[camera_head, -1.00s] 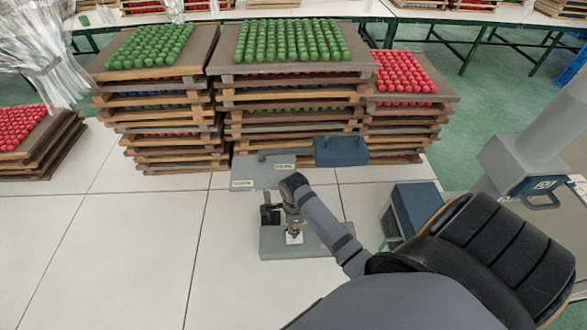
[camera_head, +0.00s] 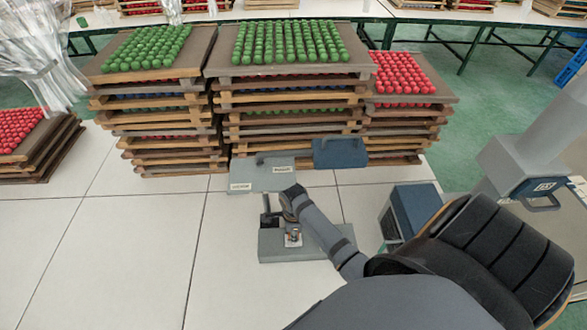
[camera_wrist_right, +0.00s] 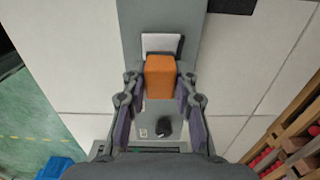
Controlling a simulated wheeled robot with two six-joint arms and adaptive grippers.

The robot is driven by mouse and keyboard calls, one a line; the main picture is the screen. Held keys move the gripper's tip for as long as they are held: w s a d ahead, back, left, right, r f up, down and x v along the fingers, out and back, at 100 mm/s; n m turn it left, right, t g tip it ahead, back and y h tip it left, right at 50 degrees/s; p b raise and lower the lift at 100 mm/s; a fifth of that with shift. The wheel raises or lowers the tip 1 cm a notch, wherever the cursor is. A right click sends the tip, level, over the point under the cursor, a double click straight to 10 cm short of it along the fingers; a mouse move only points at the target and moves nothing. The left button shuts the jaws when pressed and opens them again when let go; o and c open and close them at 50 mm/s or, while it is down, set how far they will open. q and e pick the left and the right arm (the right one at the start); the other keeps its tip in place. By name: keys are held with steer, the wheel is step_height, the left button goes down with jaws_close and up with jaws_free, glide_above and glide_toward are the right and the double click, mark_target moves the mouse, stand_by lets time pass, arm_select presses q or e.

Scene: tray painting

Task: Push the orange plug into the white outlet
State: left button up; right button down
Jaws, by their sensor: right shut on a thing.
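The orange plug (camera_wrist_right: 160,77) is held between the fingertips of my right gripper (camera_wrist_right: 160,83), which is shut on it. The white outlet (camera_wrist_right: 160,44) sits on a grey panel just beyond the plug. The plug's far end overlaps the outlet's near edge in the right wrist view; I cannot tell whether they touch or how deep the plug sits. In the head view the outlet (camera_head: 293,240) shows as a small white patch on the grey base, below my right gripper (camera_head: 293,228). The plug is mostly hidden there. My left gripper is not in view.
A grey base (camera_head: 275,250) stands on the white tiled surface. Behind it are grey plates and a blue box (camera_head: 340,153). Stacked trays (camera_head: 175,155) with green and red balls stand further back. A blue-grey box (camera_head: 415,210) is to the right. The tiles at left are clear.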

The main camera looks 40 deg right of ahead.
steer(key=shift+f, duration=0.3)
steer(key=shift+f, duration=0.3)
steer(key=shift+f, duration=0.2)
stand_by(0.4)
steer(key=shift+f, duration=0.25)
steer(key=shift+f, duration=0.1)
steer(key=c, duration=1)
jaws_free()
steer(key=shift+o, duration=0.5)
steer(key=o, duration=0.4)
